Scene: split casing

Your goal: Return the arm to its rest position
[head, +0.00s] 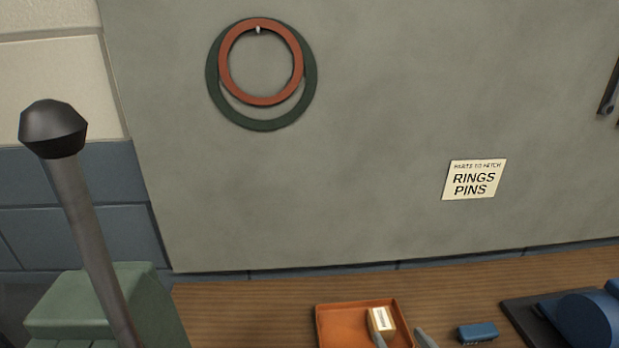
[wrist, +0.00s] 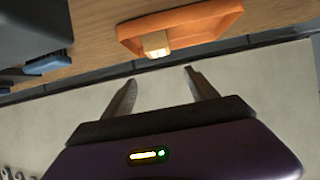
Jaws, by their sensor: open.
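My gripper (wrist: 160,79) shows in the wrist view with its two fingers spread apart and nothing between them. In the head view only the fingertips of my gripper (head: 402,339) show at the bottom edge, in front of the orange tray (head: 343,322). A small tan box with a white label (head: 381,320) sits in the tray's right part. The tray (wrist: 203,22) and the box (wrist: 156,44) also show in the wrist view, beyond the fingertips. The rest of my arm is out of the head view.
A blue brush-like block (head: 477,333) lies right of the tray, near a blue rounded machine part (head: 585,320). A grey lever (head: 85,220) rises at the left by a green casing (head: 95,300). Rings (head: 262,100) hang on the wall panel, left of a sign (head: 474,180).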

